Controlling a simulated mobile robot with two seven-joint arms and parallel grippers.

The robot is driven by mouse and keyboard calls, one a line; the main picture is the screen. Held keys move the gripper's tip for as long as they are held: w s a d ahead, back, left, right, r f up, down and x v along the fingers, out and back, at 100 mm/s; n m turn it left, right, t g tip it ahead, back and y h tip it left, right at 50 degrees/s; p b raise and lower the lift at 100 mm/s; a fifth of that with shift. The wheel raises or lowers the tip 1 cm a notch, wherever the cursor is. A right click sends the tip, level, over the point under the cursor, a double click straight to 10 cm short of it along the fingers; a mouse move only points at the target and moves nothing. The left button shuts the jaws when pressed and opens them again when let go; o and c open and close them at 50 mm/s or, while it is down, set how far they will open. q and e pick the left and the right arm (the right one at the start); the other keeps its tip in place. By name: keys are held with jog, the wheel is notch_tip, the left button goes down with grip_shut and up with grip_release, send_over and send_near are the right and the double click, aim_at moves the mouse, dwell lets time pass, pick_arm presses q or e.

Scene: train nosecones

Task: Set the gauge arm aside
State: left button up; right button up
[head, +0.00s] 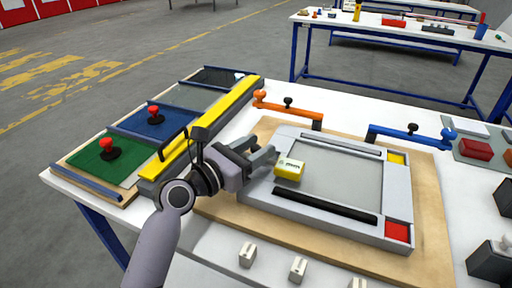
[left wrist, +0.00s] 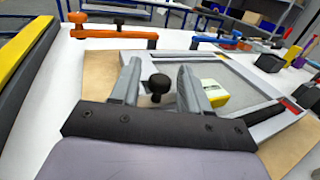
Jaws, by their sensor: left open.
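My left gripper (head: 258,155) is open over the left side of a grey frame (head: 402,190). In the left wrist view its two fingers (left wrist: 160,75) stand apart with a black knob (left wrist: 158,84) between them. What the knob sits on is largely hidden by the gripper. A yellow block (head: 290,169) with a white label lies just beyond the fingers; it also shows in the left wrist view (left wrist: 213,95). An orange arm (head: 285,107) and a blue arm (head: 412,134), each with a black knob, stand at the frame's far edge. I cannot tell which part is the gauge arm. My right gripper is not in view.
A yellow rail (head: 225,107) and trays with red-topped knobs, one green (head: 95,165) and one blue (head: 150,124), lie left. Small pale blocks (head: 298,268) lie in front. Red (head: 475,149) and dark blocks (head: 488,262) crowd the right.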

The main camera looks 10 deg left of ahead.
pick_arm(q)
jog(key=shift+w+d, duration=0.1)
jog(key=shift+w, duration=0.05)
grip_shut()
